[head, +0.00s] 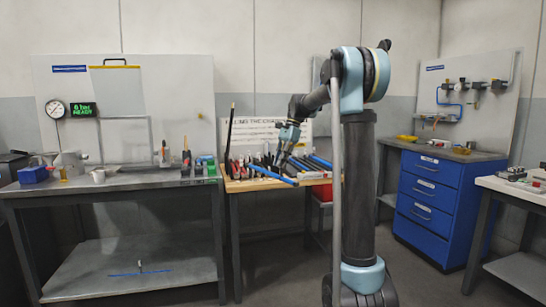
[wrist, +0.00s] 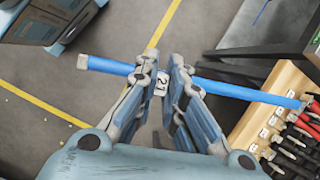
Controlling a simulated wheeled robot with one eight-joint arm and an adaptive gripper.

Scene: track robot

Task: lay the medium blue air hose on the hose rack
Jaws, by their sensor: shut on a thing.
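My gripper (wrist: 160,85) is shut on a blue air hose (wrist: 235,92), and the hose runs crosswise between the fingers. A small white tag reading 21 shows on it between the jaws. Pale end fittings show at both hose ends. In the head view the hose (head: 272,174) slants above the front of the wooden-topped table, under my gripper (head: 282,158). Another blue length (head: 320,162) lies further right on that table. I cannot tell for sure which thing is the hose rack.
The wooden-topped table (head: 240,186) is crowded with tools; a wooden tool holder (wrist: 255,120) with red-handled tools and labels stands close to the hose's right end. A grey bench (head: 120,184) is at left, a blue drawer cabinet (head: 428,190) at right. Open floor (wrist: 60,90) lies below.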

